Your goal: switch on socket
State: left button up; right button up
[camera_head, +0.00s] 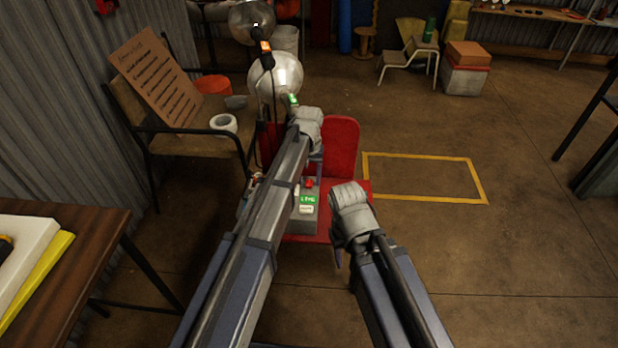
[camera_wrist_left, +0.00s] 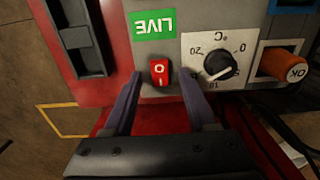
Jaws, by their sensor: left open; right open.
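A red rocker switch (camera_wrist_left: 159,72), marked O and I, sits on a grey panel (camera_wrist_left: 215,22) beneath a green LIVE label (camera_wrist_left: 154,24). In the head view the switch (camera_head: 309,183) and the label (camera_head: 307,199) show on a grey box on a red stand. My left gripper (camera_wrist_left: 161,76) is open and empty, one finger to each side of the switch; I cannot tell whether it touches the panel. It also shows in the head view (camera_head: 315,158). My right gripper (camera_head: 338,258) is open and empty, lower right of the box.
The panel also has a temperature dial (camera_wrist_left: 217,65) and an orange OK knob (camera_wrist_left: 283,64). A chair (camera_head: 185,143) holding a board and tape stands at left, near a wooden table (camera_head: 95,235). Floor inside the yellow outline (camera_head: 420,178) is clear.

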aim_at(309, 182)
pick_arm(q)
jog(key=shift+r, duration=0.1)
notch_tip(309, 182, up, 8)
jog(key=p, duration=0.7)
jog(key=shift+f+p, duration=0.2)
jog(key=shift+p, duration=0.2)
jog(key=s+m+y, duration=0.1)
jog(key=s+m, duration=0.3)
jog(key=s, duration=2.3)
notch_tip(309, 182, up, 29)
jog(key=p, duration=2.8)
jog(key=shift+f+p, duration=0.15)
jog(key=shift+p, duration=0.15)
